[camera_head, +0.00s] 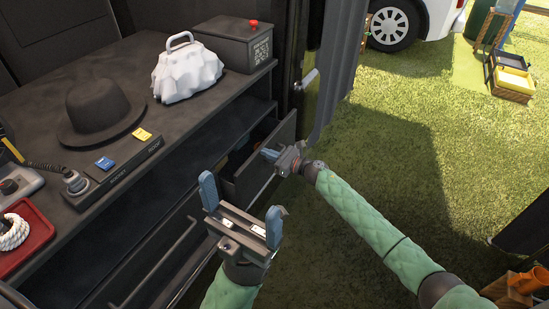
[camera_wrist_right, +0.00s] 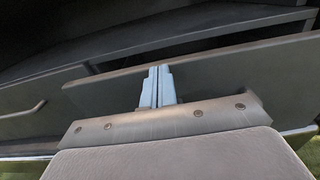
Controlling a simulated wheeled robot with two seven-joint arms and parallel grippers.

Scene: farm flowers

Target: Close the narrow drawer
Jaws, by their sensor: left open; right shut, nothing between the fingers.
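The narrow drawer (camera_head: 262,158) sticks out from the dark cabinet under the worktop, partly open, with something dark or coloured inside it. Its front panel also shows in the right wrist view (camera_wrist_right: 225,79). My right gripper (camera_head: 269,154) is shut and empty, its blue fingertips at the drawer's front panel; in the right wrist view the fingers (camera_wrist_right: 157,87) overlap the panel, and I cannot tell whether they touch it. My left gripper (camera_head: 241,211) is open and empty, in front of the cabinet and lower in the head view.
The worktop holds a black hat (camera_head: 100,112), a white cloth-like item (camera_head: 187,72), a dark box with a red button (camera_head: 235,42) and a red tray (camera_head: 30,240). A wider front with a bar handle (camera_head: 153,262) lies at lower left. Open grass (camera_head: 420,150) is on the right.

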